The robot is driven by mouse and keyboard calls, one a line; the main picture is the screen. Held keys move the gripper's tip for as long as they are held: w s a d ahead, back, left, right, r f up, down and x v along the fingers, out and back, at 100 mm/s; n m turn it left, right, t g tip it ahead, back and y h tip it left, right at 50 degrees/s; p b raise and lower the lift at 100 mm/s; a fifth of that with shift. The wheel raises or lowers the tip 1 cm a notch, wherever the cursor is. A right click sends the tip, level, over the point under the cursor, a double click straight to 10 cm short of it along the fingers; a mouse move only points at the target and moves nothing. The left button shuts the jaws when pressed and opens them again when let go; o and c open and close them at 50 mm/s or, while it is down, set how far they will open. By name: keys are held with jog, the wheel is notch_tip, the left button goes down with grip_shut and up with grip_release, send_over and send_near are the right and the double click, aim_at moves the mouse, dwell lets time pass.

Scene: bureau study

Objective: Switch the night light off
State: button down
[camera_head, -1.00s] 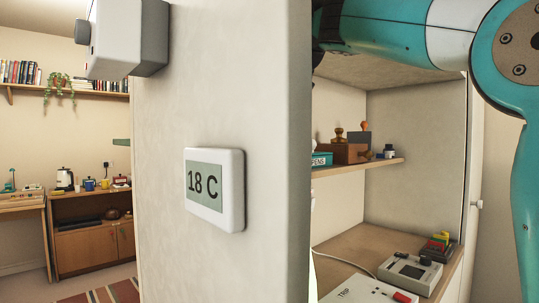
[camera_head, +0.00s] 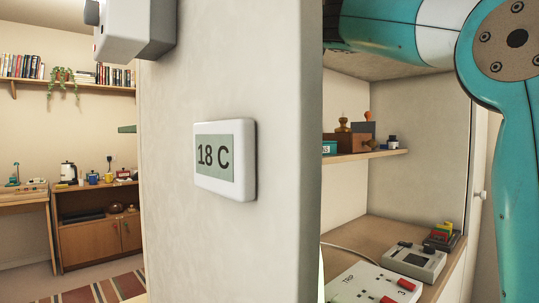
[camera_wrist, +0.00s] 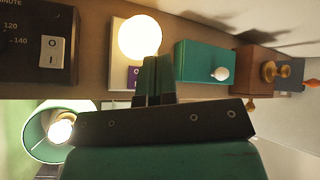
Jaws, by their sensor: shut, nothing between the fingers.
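In the wrist view a lit round globe (camera_wrist: 140,37) sits on a white plate, and I take this to be the night light. A small purple switch (camera_wrist: 134,77) marked "O" is on the plate just below the globe. My gripper (camera_wrist: 153,62) is shut and empty. Its fingertips lie over the plate, just right of the switch and at the globe's lower edge, covering part of that area. I cannot tell whether they touch the switch. In the head view neither the night light nor my gripper shows.
In the wrist view a dark box with an I/O switch (camera_wrist: 52,50) stands left, a teal box (camera_wrist: 205,62) right, and a lit green-shaded lamp (camera_wrist: 48,130) lower left. In the head view a thermostat (camera_head: 225,160) is on the wall panel beside a cupboard holding a switched strip (camera_head: 372,285).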

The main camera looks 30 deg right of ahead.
jog(key=f+b, duration=0.1)
jog(key=f, duration=0.1)
jog(key=f+b, duration=0.2)
jog(key=f, duration=0.1)
jog(key=shift+w+a+f+b, duration=0.1)
jog(key=shift+w+f+b, duration=0.2)
jog(key=shift+b, duration=0.05)
jog(key=shift+w+f, duration=0.1)
jog(key=shift+f, duration=0.15)
jog(key=shift+f, duration=0.1)
dwell(1.3)
jog(key=shift+w+f+b, duration=0.15)
jog(key=shift+f+b, duration=0.15)
jog(key=shift+b, duration=0.1)
jog(key=shift+f, duration=0.4)
dwell(0.6)
jog(key=shift+r+p, duration=0.45)
jog(key=shift+r, duration=0.3)
